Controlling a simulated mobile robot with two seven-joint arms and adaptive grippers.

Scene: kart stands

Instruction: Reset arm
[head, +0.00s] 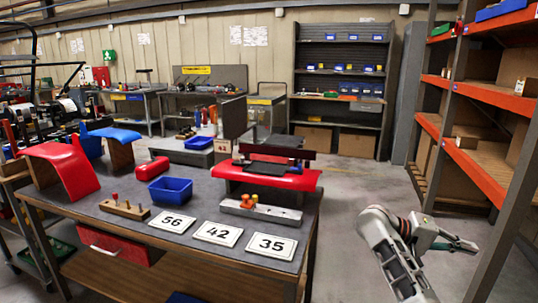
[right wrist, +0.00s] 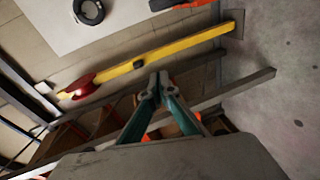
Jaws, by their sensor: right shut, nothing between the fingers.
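My right arm comes in at the lower right of the head view, over the floor to the right of the workbench. My right gripper (head: 473,246) points right, toward the orange-edged shelving, and its fingers are shut and empty. In the right wrist view the teal fingers of the right gripper (right wrist: 159,80) meet at their tips with nothing between them. The gripper is clear of the workbench (head: 180,262). My left arm and gripper are not in view.
The workbench holds number cards (head: 217,234), a blue bin (head: 171,190), a red kart part (head: 265,176) and a wooden peg block (head: 124,209). Orange-edged shelving (head: 490,95) stands at the right, close to the gripper. The grey floor (head: 365,185) between them is open.

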